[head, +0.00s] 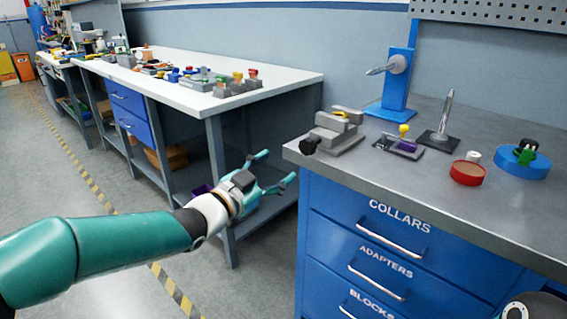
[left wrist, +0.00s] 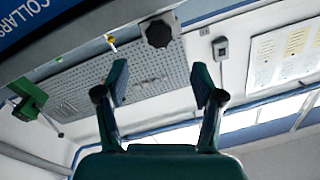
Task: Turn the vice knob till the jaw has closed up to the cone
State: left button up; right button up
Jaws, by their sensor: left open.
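The grey vice (head: 345,138) stands at the left end of the metal bench top. Its black knob (head: 308,145) faces left, near the bench's corner, and also shows in the left wrist view (left wrist: 158,32). A small yellowish piece (head: 338,113) shows at the top of the vice; it may be the cone, but it is too small to tell, as is the jaw gap. My left gripper (head: 275,168) is open and empty, left of and below the knob, apart from it. In the left wrist view its fingers (left wrist: 160,80) are spread, with the knob beyond them. My right gripper is not seen.
Right of the vice are a grey fixture with a yellow-topped piece (head: 407,142), a blue post (head: 399,85), a metal spike (head: 443,118), a red dish (head: 468,173) and a blue disc (head: 522,161). A white-topped table (head: 285,78) stands behind my left gripper.

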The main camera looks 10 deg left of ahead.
aim_at(305, 149)
pick_arm(q)
jog(key=w+d+n+p, duration=0.2)
jog(key=w+p, duration=0.1)
jog(key=p, duration=0.1)
jog(key=w+d+n+p, duration=0.2)
jog(key=w+p, duration=0.2)
jog(key=p, duration=0.1)
jog(key=w+d+n+p, duration=0.3)
jog(key=p, duration=0.1)
jog(key=shift+w+r, duration=0.15)
jog(key=shift+w, duration=0.15)
dwell(0.4)
jog(key=c, duration=1.2)
jog(key=shift+o, duration=0.2)
